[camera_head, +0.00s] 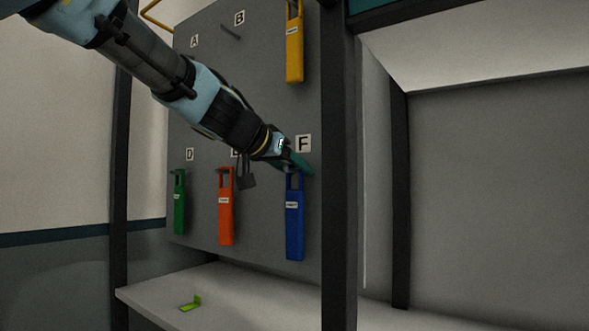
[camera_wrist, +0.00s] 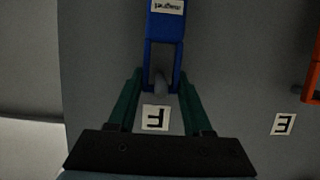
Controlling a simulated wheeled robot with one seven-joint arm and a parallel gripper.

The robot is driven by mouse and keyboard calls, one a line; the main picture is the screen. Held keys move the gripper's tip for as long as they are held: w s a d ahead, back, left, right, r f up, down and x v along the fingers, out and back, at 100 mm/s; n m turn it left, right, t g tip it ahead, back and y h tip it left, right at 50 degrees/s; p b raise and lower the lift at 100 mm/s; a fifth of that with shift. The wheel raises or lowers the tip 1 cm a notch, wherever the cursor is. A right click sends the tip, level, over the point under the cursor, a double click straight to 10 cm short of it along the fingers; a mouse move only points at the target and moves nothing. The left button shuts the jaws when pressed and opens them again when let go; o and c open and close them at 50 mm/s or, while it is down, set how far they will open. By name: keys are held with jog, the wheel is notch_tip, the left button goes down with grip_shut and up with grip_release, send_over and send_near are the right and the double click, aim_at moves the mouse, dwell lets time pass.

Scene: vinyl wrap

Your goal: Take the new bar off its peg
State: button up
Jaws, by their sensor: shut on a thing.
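A blue bar (camera_head: 295,225) hangs upright on the grey pegboard under label F (camera_head: 304,143). Its top loop also shows in the wrist view (camera_wrist: 163,52), with the peg (camera_wrist: 160,86) still through the loop. My gripper (camera_head: 301,168) reaches its top end from the upper left. In the wrist view my gripper's green fingers (camera_wrist: 159,79) are shut on the two sides of the blue bar's loop. The bar's label is upside down in the wrist view.
An orange bar (camera_head: 226,210) and a green bar (camera_head: 179,205) hang to the left, a yellow bar (camera_head: 294,45) above. A dark post (camera_head: 339,200) stands close on the right. A light-green bracket (camera_head: 191,303) lies on the shelf below.

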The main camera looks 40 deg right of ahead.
grip_shut()
jog(key=shift+r, duration=0.1)
